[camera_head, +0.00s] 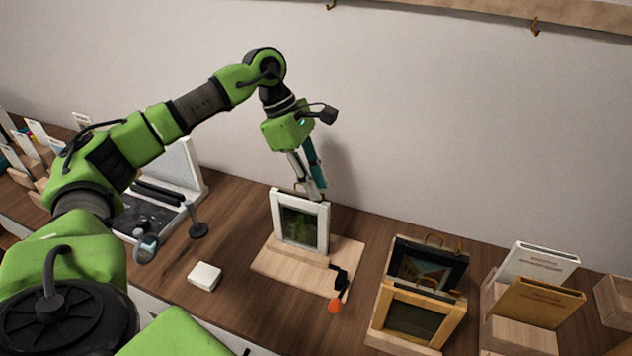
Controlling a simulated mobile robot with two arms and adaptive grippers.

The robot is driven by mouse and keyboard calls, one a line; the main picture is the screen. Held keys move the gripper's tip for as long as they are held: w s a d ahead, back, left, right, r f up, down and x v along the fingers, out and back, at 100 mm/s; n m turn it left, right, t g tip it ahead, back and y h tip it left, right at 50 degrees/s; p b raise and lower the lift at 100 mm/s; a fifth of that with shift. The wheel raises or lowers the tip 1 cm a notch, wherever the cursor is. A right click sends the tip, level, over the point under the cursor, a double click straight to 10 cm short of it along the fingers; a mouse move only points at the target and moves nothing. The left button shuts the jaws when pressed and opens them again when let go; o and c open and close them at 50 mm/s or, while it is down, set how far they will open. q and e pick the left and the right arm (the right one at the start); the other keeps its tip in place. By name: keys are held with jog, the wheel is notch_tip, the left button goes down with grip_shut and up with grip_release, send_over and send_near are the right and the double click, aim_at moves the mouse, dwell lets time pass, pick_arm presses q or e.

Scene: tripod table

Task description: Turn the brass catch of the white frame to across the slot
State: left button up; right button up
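The white frame (322,228) stands upright on a light wooden base board (268,268) in the middle of the table, with a dark green picture inside it. My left gripper (317,192) points down at the frame's top edge, towards its right corner. Its fingers look close together, but I cannot tell whether they are open or shut, or whether they touch the frame. I cannot make out the brass catch; it is too small or hidden near the fingertips. My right gripper is not in view.
A black clamp-like tool with an orange end (335,305) lies at the board's right edge. A white block (204,276) lies at front left. Dark and wooden frames (425,296) stand at right, beside booklets in wooden holders (540,300).

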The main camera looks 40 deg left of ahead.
pick_arm(q)
jog(key=shift+d+f, duration=0.1)
jog(key=shift+f, duration=0.2)
grip_shut()
